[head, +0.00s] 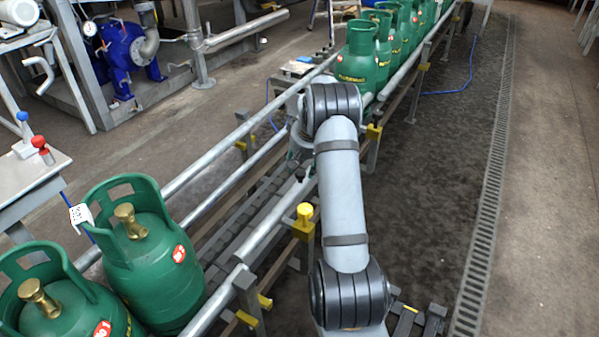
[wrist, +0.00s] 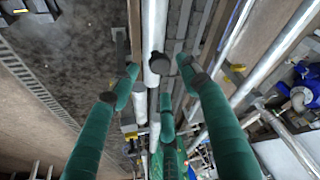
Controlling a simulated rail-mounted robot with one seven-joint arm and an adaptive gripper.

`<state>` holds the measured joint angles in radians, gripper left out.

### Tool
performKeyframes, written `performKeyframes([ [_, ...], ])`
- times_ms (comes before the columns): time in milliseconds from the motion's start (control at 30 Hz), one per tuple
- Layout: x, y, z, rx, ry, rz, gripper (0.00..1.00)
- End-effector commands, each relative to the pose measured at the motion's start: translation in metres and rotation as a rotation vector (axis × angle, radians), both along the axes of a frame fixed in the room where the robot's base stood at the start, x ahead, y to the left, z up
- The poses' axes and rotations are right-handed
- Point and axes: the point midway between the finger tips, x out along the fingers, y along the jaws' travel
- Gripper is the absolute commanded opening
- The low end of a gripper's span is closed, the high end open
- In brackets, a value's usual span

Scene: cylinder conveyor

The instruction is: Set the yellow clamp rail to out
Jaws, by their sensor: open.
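In the head view a yellow clamp block with a knob (head: 304,222) sits on the right side of the conveyor, by the pale guard rail (head: 262,238). Another yellow clamp (head: 373,133) is farther along the same side. My gripper (head: 303,145) is past the nearer block, mostly hidden behind my arm. In the wrist view my gripper (wrist: 160,78) has its green fingers spread, with nothing held between them. A pale rail (wrist: 154,35) runs beneath the fingers. I cannot tell whether any finger touches it. The rail's in or out setting is not clear.
Green gas cylinders (head: 155,265) stand on the conveyor at front left, and several more (head: 362,62) at the far end. A side table (head: 28,182) with red and blue knobs stands at left. Open floor with a drain grate (head: 490,190) lies to the right.

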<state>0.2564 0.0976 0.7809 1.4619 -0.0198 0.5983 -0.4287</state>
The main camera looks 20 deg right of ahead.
Motion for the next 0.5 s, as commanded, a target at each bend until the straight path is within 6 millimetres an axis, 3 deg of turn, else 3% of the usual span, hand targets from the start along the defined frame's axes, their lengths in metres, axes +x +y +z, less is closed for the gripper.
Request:
performKeyframes([
  [200,0.012,-0.002,-0.031,0.000,0.000,0.001,0.46],
  [500,0.017,-0.002,-0.039,-0.001,-0.001,0.001,0.46],
])
